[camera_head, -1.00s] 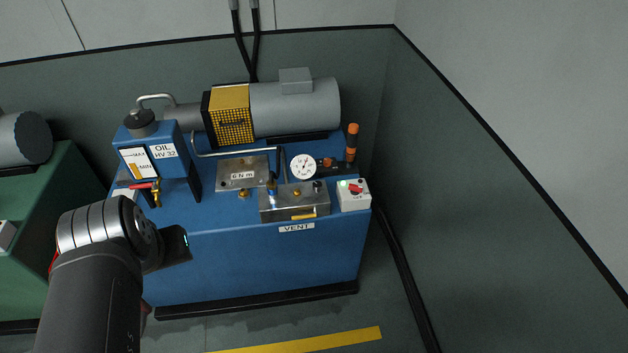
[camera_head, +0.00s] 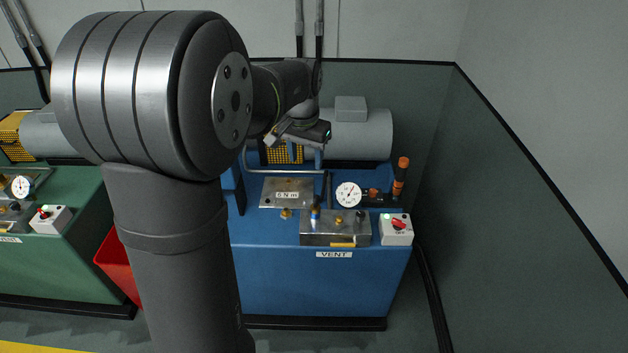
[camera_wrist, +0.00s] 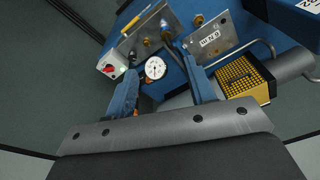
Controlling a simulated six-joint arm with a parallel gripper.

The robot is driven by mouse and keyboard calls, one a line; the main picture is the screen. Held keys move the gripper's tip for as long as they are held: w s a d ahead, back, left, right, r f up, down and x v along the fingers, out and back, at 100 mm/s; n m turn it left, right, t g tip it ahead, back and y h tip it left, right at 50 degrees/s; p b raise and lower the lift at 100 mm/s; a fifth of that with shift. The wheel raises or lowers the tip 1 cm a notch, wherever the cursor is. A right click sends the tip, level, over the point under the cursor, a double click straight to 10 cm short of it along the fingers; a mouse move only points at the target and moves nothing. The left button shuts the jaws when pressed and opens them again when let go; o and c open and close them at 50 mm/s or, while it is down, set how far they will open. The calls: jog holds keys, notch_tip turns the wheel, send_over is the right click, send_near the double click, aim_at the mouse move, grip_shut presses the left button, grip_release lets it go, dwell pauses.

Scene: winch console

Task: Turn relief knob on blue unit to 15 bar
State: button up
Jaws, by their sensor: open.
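The blue unit (camera_head: 300,285) stands right of centre in the head view. A white dial gauge (camera_head: 348,194) stands behind the block. No label reading relief is legible, and the needle reading is too small to tell. My gripper (camera_head: 312,152) is above the back of the unit, apart from the knobs. In the wrist view its two blue fingers are spread and empty, with the gauge (camera_wrist: 155,68) seen between them.
A switch box (camera_head: 396,230) with a red knob stands right of the block. A black and orange post (camera_head: 400,178), a bent pipe (camera_head: 248,160) and a grey motor (camera_head: 358,135) stand nearby. A 6 Nm plate (camera_head: 287,192) is left of the gauge. A green unit (camera_head: 60,270) is at left.

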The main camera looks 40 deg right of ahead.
jog(key=s+d+f+m, duration=0.2)
jog(key=d+f, duration=0.4)
jog(key=d, duration=0.4)
jog(key=m+g+y, duration=0.1)
jog(key=m, duration=0.1)
send_over(361, 214)
notch_tip(361, 214, down, 6)
notch_tip(361, 214, down, 18)
jog(key=shift+a+r, duration=0.1)
jog(key=shift+r, duration=0.1)
jog(key=shift+c, duration=0.4)
jog(key=c, duration=0.9)
jog(key=shift+n, duration=2.4)
jog(key=o, duration=1)
